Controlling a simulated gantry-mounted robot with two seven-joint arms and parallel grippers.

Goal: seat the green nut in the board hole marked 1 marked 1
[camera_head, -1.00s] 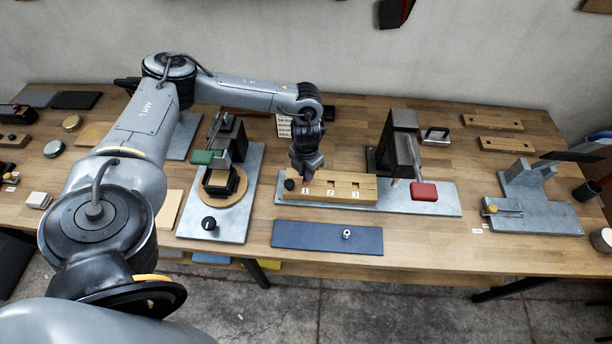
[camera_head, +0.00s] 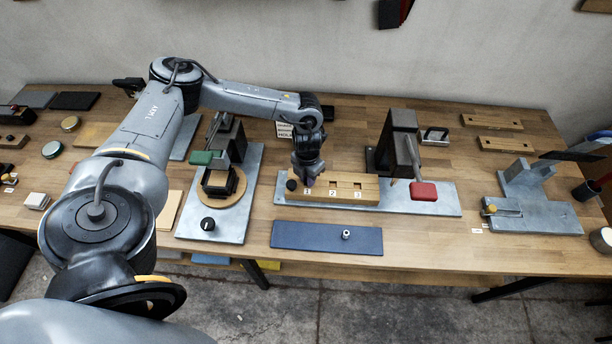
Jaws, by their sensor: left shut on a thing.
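The wooden board (camera_head: 345,197) lies on a grey metal plate and bears the labels 1, 2 and 3 along its front. The hole by label 1 is hidden under my left gripper (camera_head: 308,182). That gripper points down at the left end of the board, its fingertips at or just above the wood by label 1. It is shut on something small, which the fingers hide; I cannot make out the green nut. Square holes show by labels 2 and 3. My right gripper is not in view.
A blue mat (camera_head: 326,237) with a small metal nut (camera_head: 346,233) on it lies in front of the board.

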